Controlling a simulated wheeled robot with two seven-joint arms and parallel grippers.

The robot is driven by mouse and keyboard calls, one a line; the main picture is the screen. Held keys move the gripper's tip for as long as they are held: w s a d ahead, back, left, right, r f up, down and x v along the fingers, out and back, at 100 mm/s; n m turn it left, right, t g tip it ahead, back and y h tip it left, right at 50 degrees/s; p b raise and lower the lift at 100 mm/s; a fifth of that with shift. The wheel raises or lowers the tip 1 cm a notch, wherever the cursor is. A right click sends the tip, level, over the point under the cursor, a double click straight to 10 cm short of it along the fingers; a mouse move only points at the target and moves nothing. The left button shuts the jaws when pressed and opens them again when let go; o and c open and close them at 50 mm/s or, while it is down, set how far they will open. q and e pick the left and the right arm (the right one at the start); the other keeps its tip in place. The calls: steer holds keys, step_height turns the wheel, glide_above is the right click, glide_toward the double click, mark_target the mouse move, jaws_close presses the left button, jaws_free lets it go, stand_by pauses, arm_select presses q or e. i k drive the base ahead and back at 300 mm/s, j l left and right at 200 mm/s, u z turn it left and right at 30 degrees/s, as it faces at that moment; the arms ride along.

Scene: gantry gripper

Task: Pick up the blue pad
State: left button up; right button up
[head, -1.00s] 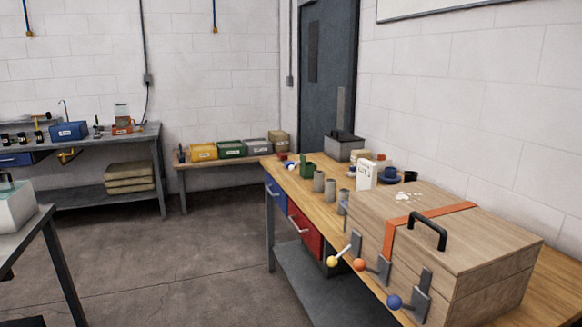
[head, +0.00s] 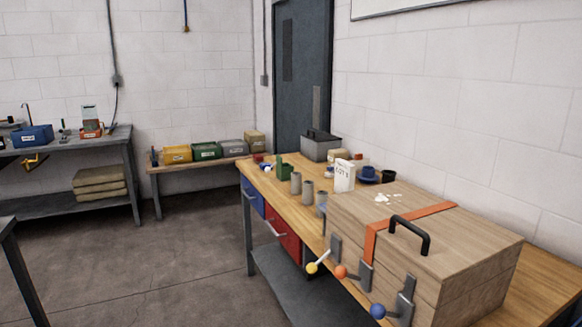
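I cannot make out a thing that is clearly a blue pad. Blue things in the head view are a small blue cup-like object (head: 368,172) towards the back of the wooden-topped bench (head: 262,178) and a blue ball-ended lever (head: 378,311) on the front of a wooden chest (head: 450,245). The chest fills the near end of the bench and hides part of its top. It has a black handle and an orange strap. Neither of my grippers shows in the view.
Grey cylinders (head: 307,190), a white labelled carton (head: 344,176) and a grey case (head: 320,148) stand on the bench. Blue and red drawers (head: 283,240) sit beneath. A low shelf with several bins (head: 207,151) and another workbench (head: 122,140) stand behind.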

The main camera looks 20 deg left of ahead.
mark_target(263, 166)
steer(key=i+j+z, duration=0.3)
steer(key=j, duration=0.25)
steer(key=i+j+z, duration=0.15)
steer(key=i+j, duration=0.15)
steer(key=j, duration=0.25)
steer(key=i+j+z, duration=0.1)
steer(key=j, duration=0.25)
steer(key=i+j, duration=0.25)
steer(key=j, duration=0.15)
steer(key=i+j+z, duration=0.1)
steer(key=j, duration=0.3)
steer(key=i+j+z, duration=0.1)
steer(key=j, duration=0.3)
steer(key=i+j, duration=0.15)
steer(key=j, duration=0.2)
steer(key=i+j, duration=0.1)
steer(key=j, duration=0.25)
steer(key=i+j, duration=0.15)
steer(key=j, duration=0.2)
steer(key=i+j, duration=0.15)
steer(key=j, duration=0.2)
steer(key=i+j, duration=0.1)
steer(key=j, duration=0.3)
